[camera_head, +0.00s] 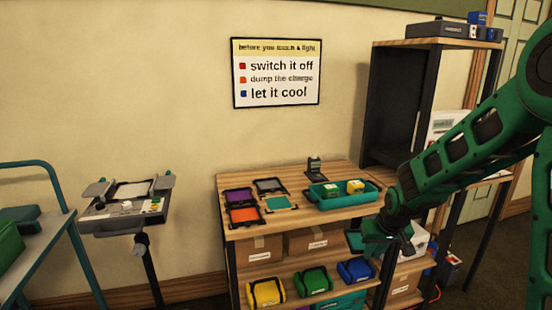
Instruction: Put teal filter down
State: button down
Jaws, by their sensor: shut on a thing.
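My gripper (378,238) is at the right front of the wooden table (330,222), beside its right end. It is shut on the teal filter (355,241), a dark-edged teal panel showing to the left of the fingers. Part of the filter is hidden behind the gripper. On the table top, a flat teal square (281,203) with a pale border and no dark frame lies beside the framed orange filter (244,216). A framed purple filter (239,196) and a framed grey filter (269,185) lie behind them.
Boxes and coloured bags fill the shelves below. A tall shelf (400,75) stands right, a light stand (126,208) left.

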notch_tip(320, 180, down, 12)
jog(key=s, duration=0.2)
jog(key=shift+s, duration=0.3)
jog(key=shift+d, duration=0.2)
